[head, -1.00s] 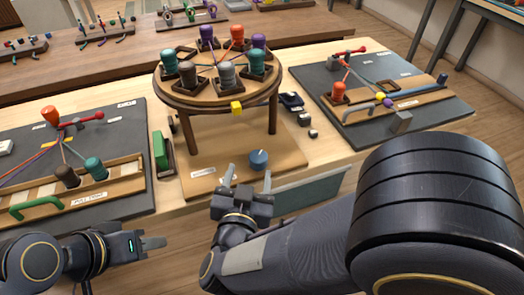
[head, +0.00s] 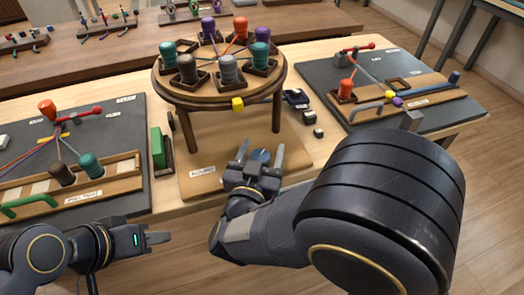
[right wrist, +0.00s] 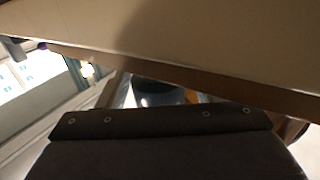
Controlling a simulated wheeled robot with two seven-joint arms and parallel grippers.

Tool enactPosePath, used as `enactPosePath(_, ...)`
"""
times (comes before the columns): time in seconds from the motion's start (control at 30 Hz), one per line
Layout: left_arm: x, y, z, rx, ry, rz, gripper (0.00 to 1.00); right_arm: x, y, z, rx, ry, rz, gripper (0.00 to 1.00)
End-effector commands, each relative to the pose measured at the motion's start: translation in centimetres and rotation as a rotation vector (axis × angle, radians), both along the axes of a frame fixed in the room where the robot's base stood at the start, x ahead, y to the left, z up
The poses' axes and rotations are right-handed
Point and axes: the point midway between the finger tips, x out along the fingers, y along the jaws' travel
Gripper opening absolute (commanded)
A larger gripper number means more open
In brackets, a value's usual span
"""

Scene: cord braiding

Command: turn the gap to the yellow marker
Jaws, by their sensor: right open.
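The round braiding table (head: 215,100) stands on legs, with several coloured bobbins around a central star of cords. An empty seat, the gap, shows at its back left (head: 184,46). The yellow marker (head: 237,104) is on the front rim, away from the gap. A blue knob (head: 260,155) stands on the wooden base in front. My right gripper (head: 260,158) is open, with its fingers on either side of the knob; contact cannot be told. The right wrist view shows the dark knob (right wrist: 158,95) partly hidden. My left gripper (head: 158,238) is empty at the lower left; its opening is unclear.
A dark board with bobbins and a green handle (head: 28,203) lies left, another dark board (head: 365,65) right. A green block (head: 158,148) stands left of the base. Small dark blocks (head: 308,117) lie right of the table legs.

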Motion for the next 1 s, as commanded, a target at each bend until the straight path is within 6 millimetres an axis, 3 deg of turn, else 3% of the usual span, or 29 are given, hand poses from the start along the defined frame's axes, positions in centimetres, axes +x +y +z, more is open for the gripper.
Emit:
enactPosePath(0.1, 0.0, 0.0, 0.01, 0.0, 0.0, 0.0, 0.36, -0.01, 0.0, 0.01, 0.0, 0.0, 0.0, 0.61)
enactPosePath(0.43, 0.0, 0.0, 0.01, 0.0, 0.0, 0.0, 0.36, -0.04, 0.01, 0.0, 0.0, 0.0, 0.0, 0.18)
enactPosePath(0.77, 0.0, 0.0, -0.16, 0.0, 0.0, 0.0, 0.36, -0.05, -0.02, -0.06, 0.001, 0.001, 0.041, 0.16)
enactPosePath(1.0, 0.0, 0.0, -0.71, 0.0, 0.0, 0.0, 0.36, -0.01, 0.12, -0.17, 0.002, 0.002, 0.183, 0.16)
